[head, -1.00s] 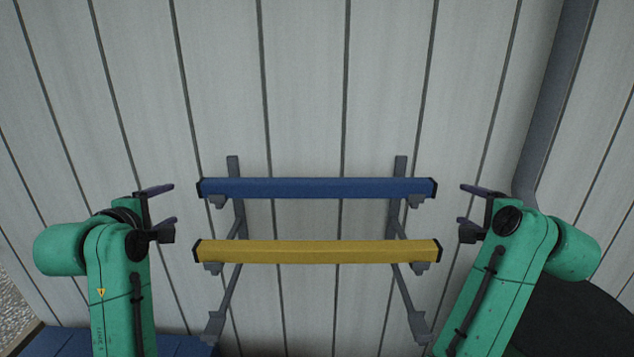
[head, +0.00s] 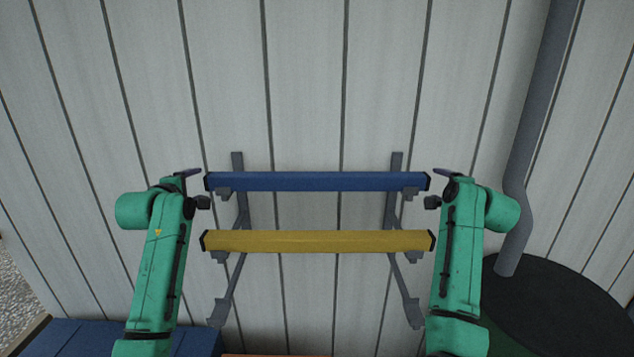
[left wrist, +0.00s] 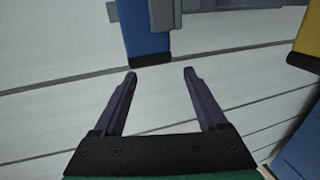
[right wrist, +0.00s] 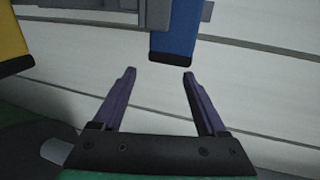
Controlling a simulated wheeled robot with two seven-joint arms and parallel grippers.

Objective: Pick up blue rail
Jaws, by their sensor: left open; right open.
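The blue rail (head: 317,181) is a long bar with black end caps, lying level on the upper brackets of a grey wall rack. My left gripper (head: 196,187) is open at its left end. In the left wrist view the rail's end (left wrist: 145,35) lies just beyond and between the open fingertips (left wrist: 159,76). My right gripper (head: 438,187) is open at the right end. In the right wrist view that end (right wrist: 174,35) lies just past the open fingertips (right wrist: 159,74), nearer the right finger. Neither gripper visibly touches the rail.
A yellow rail (head: 317,241) lies on the lower brackets, below the blue one. The grey rack (head: 238,220) is against a white panelled wall. A dark round object (head: 550,300) with a grey pipe (head: 530,140) stands at right. A blue box top (head: 90,338) is at lower left.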

